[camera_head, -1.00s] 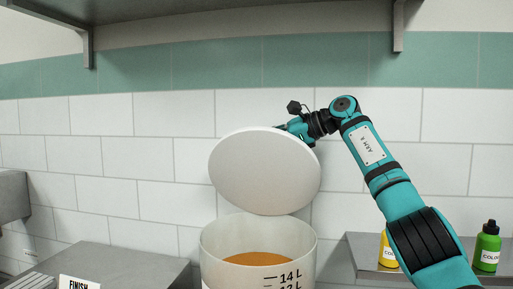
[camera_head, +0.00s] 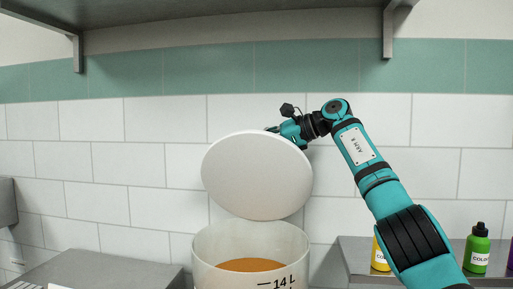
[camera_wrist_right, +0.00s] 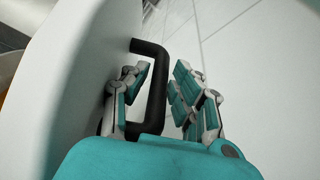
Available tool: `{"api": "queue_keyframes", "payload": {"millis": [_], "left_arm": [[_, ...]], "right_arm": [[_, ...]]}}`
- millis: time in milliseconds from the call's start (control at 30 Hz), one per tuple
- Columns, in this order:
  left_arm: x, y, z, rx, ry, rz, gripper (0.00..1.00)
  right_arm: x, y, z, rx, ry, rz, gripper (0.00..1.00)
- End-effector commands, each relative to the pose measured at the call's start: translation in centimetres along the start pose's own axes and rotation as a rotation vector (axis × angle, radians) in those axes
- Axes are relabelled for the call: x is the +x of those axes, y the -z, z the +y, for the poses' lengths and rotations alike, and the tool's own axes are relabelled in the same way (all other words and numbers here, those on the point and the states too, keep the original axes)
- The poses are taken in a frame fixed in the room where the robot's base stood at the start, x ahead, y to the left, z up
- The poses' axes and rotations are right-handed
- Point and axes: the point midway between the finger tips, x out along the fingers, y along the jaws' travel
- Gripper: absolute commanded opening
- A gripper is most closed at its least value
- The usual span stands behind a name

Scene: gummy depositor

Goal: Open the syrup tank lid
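The syrup tank (camera_head: 213,259) is a whitish cylinder with litre marks and orange-brown syrup inside. Its round white lid (camera_head: 255,178) stands steeply tilted up above the tank's back rim, leaving the mouth uncovered. My right gripper (camera_head: 275,130) is behind the lid's upper right edge, its fingers mostly hidden in the head view. In the right wrist view, the lid (camera_wrist_right: 85,75) has a black handle (camera_wrist_right: 155,90). My right gripper's fingers (camera_wrist_right: 165,85) are apart on either side of the handle bar, with a gap on the right. My left gripper is not in view.
A metal shelf (camera_head: 230,8) hangs above. The tiled wall (camera_head: 90,150) is behind the lid. A yellow bottle (camera_head: 380,257) and a green bottle (camera_head: 478,250) stand on a steel surface (camera_head: 355,249) at right. A grey metal surface (camera_head: 110,270) lies at left.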

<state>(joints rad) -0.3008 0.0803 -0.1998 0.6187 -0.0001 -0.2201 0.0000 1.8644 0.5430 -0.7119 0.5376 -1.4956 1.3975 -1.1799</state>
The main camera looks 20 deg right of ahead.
Motion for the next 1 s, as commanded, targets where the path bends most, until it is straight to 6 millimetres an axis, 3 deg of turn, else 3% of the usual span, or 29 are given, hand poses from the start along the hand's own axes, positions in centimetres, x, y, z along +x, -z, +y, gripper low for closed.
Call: {"api": "queue_keyframes", "payload": {"millis": [233, 700, 1000], "left_arm": [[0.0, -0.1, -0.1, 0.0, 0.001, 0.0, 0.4], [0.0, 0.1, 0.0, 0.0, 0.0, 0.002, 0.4], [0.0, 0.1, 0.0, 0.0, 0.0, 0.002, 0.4]], "right_arm": [[-0.9, 0.3, 0.0, 0.001, 0.0, 0.004, 0.27], [-10.0, 0.1, 0.0, 0.0, 0.002, 0.001, 0.27], [-12.0, 0.0, 0.0, 0.0, -0.001, 0.001, 0.27]]}}
